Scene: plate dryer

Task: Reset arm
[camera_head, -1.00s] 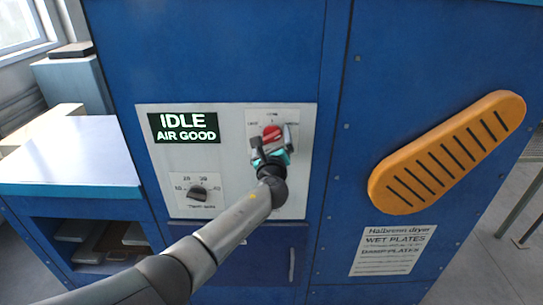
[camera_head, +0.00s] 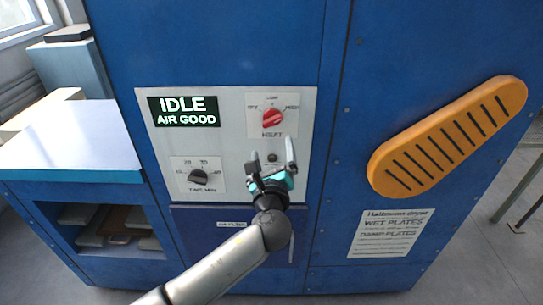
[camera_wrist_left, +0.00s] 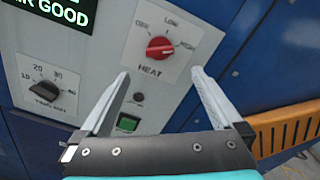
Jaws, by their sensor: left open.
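My left gripper (camera_head: 271,158) is open and empty in front of the control panel (camera_head: 236,186), below the red heat knob (camera_head: 272,118). In the left wrist view, its two fingers (camera_wrist_left: 160,85) stand apart with the heat knob (camera_wrist_left: 160,48) beyond them, not touched. A small dark round button shows between the fingers, with a green spot below it. The black timer knob (camera_head: 198,177) is at the panel's lower left. The display (camera_head: 184,113) reads "IDLE" and "AIR GOOD". My right gripper is not in view.
An orange slotted handle (camera_head: 447,137) sticks out on the blue dryer's right side. A white-topped shelf unit (camera_head: 70,140) stands at the left, with plates stored below. A paper label (camera_head: 390,233) is under the handle. The floor at the right is mostly clear.

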